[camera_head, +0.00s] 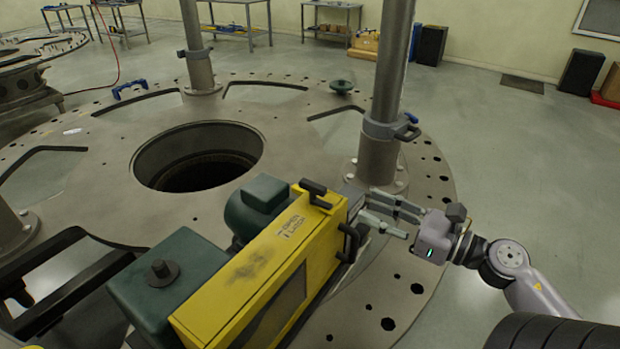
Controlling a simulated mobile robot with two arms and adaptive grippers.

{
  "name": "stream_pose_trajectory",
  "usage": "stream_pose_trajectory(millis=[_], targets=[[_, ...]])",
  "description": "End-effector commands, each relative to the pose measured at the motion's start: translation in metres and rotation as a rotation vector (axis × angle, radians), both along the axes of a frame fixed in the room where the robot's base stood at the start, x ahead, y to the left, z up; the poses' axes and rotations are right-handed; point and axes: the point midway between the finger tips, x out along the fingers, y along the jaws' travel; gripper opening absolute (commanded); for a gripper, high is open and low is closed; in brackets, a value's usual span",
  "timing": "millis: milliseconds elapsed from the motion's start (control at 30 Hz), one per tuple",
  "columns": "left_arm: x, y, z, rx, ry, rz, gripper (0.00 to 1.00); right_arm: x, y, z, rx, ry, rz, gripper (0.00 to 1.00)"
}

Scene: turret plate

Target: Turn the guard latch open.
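A yellow guard housing (262,268) with green motor-like parts sits on the turret plate in the lower middle. A black T-shaped handle (317,194), which looks like the guard latch, stands on its top at the far right corner, beside a small printed label. A second black handle (350,242) is on its right side face. My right gripper (368,203) comes in from the right with its fingers pointing left at the housing's far right end. The fingers are apart with nothing visible between them. Whether the tips touch the housing cannot be told. My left gripper is not in view.
The round plate (90,205) has a large central hole (198,157) and many small holes. A thick metal post (385,95) with a grey clamp collar (392,127) rises just behind my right gripper. Another post (196,50) stands farther back. Open floor lies to the right.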

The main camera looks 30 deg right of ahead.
Motion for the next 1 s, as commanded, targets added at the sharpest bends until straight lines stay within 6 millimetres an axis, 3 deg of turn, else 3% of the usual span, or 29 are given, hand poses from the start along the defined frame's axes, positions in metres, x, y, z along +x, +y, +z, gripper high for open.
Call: stream_pose_trajectory(millis=[200,600,1000], targets=[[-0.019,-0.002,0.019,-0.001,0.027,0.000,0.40,0.036,0.015,0.005,0.000,-0.002,0.003,0.35],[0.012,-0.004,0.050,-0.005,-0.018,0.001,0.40,0.096,0.039,0.005,0.002,-0.001,0.000,0.35],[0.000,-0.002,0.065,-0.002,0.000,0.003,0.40,0.132,0.054,0.002,0.002,0.000,-0.001,0.35]])
